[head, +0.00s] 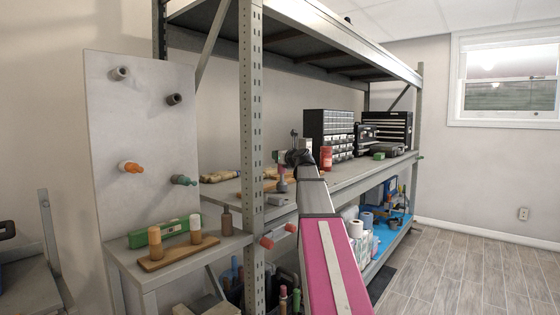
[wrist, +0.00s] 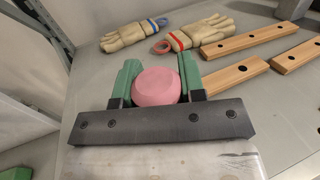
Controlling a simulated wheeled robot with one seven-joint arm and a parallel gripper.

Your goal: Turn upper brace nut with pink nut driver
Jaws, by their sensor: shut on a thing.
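My gripper (wrist: 157,82) has its two green fingers shut on the round pink handle of the nut driver (wrist: 157,87) in the wrist view. In the head view, my gripper (head: 280,158) is small and far off at the end of my arm, above the rack's middle shelf. The pink nut driver (head: 283,170) hangs below it, roughly upright and partly hidden. I cannot make out the upper brace nut. A diagonal brace (head: 214,46) runs beside the near rack post (head: 251,130).
On the shelf in the wrist view lie work gloves (wrist: 135,32) and drilled wooden strips (wrist: 248,42). A panel (head: 140,130) with several pegs and handles stands left. A drawer cabinet (head: 330,124) and red can (head: 326,158) stand farther along the shelf. Floor at right (head: 480,265) is clear.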

